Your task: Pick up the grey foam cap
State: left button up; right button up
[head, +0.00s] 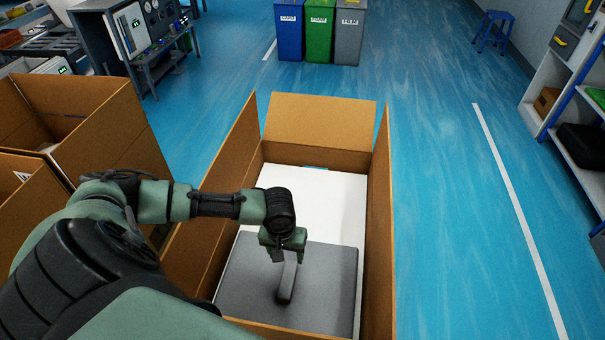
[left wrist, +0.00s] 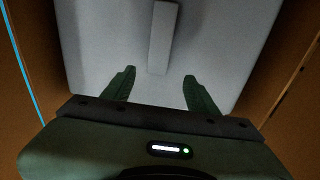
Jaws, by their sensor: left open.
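The grey foam cap (head: 335,285) lies flat inside an open cardboard box (head: 380,230), covering the near part of a white item (head: 335,205). A narrow raised grey bar (head: 288,280) stands on the cap. My left gripper (head: 285,255) is over the cap at the far end of this bar, pointing down, open and empty. In the left wrist view, the cap (left wrist: 215,45) lies below the two spread green fingers (left wrist: 160,73), and the bar (left wrist: 163,35) runs up the picture from between their tips. Whether the fingers touch the cap cannot be told. My right gripper is not in view.
The box walls and raised flaps (head: 320,120) surround the gripper closely. More open cardboard boxes (head: 90,130) stand at the left. Blue, green and grey bins (head: 320,35) stand at the back. A shelf (head: 575,130) is at the right. The blue floor right of the box is clear.

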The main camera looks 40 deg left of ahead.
aim_at(288, 279)
pick_arm(q)
jog(key=s+d, duration=0.1)
jog(key=s+d+f+g, duration=0.1)
jog(key=s, duration=0.1)
jog(key=shift+f, duration=0.15)
jog(key=shift+s+a+f, duration=0.1)
jog(key=shift+a+f, duration=0.05)
jog(key=shift+f, duration=0.8)
jog(key=f, duration=0.2)
jog(key=w+f, duration=0.1)
jog(key=f, duration=0.1)
jog(key=shift+f+p, duration=0.1)
jog(key=shift+p, duration=0.3)
jog(key=shift+s+f, duration=0.1)
jog(key=shift+f, duration=0.45)
grip_shut()
